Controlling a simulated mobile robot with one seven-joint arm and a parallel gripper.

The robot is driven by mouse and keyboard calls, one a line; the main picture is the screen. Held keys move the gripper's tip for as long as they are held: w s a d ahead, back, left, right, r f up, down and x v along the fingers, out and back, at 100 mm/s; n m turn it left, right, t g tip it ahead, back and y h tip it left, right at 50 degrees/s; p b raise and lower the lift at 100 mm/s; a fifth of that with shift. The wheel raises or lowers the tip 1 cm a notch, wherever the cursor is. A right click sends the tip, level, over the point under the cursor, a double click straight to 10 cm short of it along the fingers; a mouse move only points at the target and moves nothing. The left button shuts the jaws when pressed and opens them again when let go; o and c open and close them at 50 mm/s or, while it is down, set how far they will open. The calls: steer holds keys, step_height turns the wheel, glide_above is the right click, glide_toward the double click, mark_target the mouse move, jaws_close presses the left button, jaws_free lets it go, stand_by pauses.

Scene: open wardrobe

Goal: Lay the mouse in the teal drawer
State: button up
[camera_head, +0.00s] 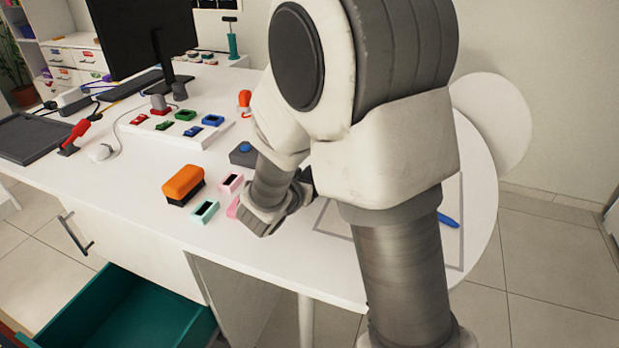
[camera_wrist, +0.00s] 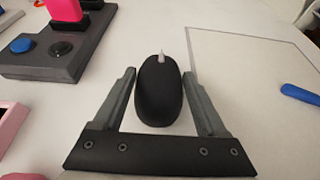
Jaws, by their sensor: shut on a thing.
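A black computer mouse (camera_wrist: 158,95) is between the fingers of my gripper (camera_wrist: 159,75) in the wrist view, with a small pale wheel at its far end. My gripper is shut on it, over the white desk top. In the head view my arm hides most of the gripper and I cannot make out the mouse clearly. The teal drawer (camera_head: 115,308) is pulled open below the desk at the lower left, and its visible inside is empty. My gripper is above and to the right of it.
A white corded mouse (camera_head: 100,152) lies on the desk (camera_head: 140,200). An orange-and-black block (camera_head: 183,184), a mint box (camera_head: 205,211) and a pink box (camera_head: 231,183) stand left of my gripper. A grey button box (camera_wrist: 50,55) and a blue object (camera_wrist: 300,94) are nearby.

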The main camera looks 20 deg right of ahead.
steer(key=shift+f, duration=0.1)
steer(key=shift+f, duration=0.15)
steer(key=o, duration=1.3)
